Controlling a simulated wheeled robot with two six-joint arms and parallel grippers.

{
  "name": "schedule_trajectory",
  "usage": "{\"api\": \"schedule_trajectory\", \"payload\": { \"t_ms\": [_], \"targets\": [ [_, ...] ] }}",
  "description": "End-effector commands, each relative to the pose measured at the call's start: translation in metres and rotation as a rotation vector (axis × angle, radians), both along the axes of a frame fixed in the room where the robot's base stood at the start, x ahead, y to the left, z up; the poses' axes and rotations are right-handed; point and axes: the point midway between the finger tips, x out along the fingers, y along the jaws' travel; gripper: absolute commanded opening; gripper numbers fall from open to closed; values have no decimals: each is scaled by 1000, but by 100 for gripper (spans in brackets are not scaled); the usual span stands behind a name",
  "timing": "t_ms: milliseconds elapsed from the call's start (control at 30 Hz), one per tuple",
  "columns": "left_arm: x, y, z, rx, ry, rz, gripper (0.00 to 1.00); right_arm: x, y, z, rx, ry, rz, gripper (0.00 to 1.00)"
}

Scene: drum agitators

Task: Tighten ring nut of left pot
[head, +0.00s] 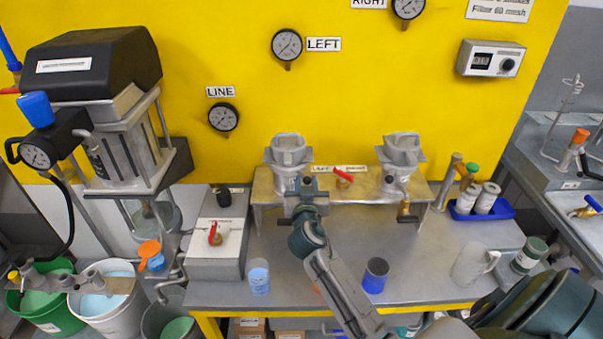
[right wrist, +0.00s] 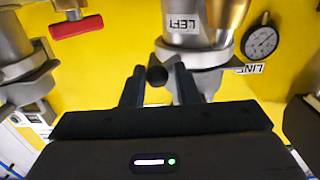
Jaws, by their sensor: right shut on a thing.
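The left pot (head: 289,150) is a grey metal pot on the left of a raised metal stand, below the LEFT gauge. Its lower part is partly hidden by my right gripper (head: 306,192). In the right wrist view, a silver ring nut (right wrist: 197,57) circles the pot, and a dark round handle (right wrist: 157,70) sticks out toward me. My right gripper, also in that view (right wrist: 159,82), has its fingers on either side of this handle and is shut on it. My left gripper is not in view.
The right pot (head: 402,165) stands on the same stand (head: 262,190), with a red-handled valve (head: 343,178) between the pots. A blue cup (head: 375,275) and a beaker (head: 259,278) stand on the bench in front. A grey valve box (head: 215,250) is at left.

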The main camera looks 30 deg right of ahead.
Motion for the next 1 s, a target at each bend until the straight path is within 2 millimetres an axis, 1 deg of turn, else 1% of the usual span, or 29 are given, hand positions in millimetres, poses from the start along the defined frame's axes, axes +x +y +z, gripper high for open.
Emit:
{"api": "schedule_trajectory", "payload": {
  "t_ms": [333,600,867,1000],
  "targets": [
    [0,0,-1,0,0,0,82,0,0,0,-1,1,-2,17],
    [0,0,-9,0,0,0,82,2,18,-1,2,0,-1,14],
    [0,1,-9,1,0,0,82,2,19,0,0,0,0,12],
    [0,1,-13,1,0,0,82,4,25,-1,2,-2,0,12]
  ]
}}
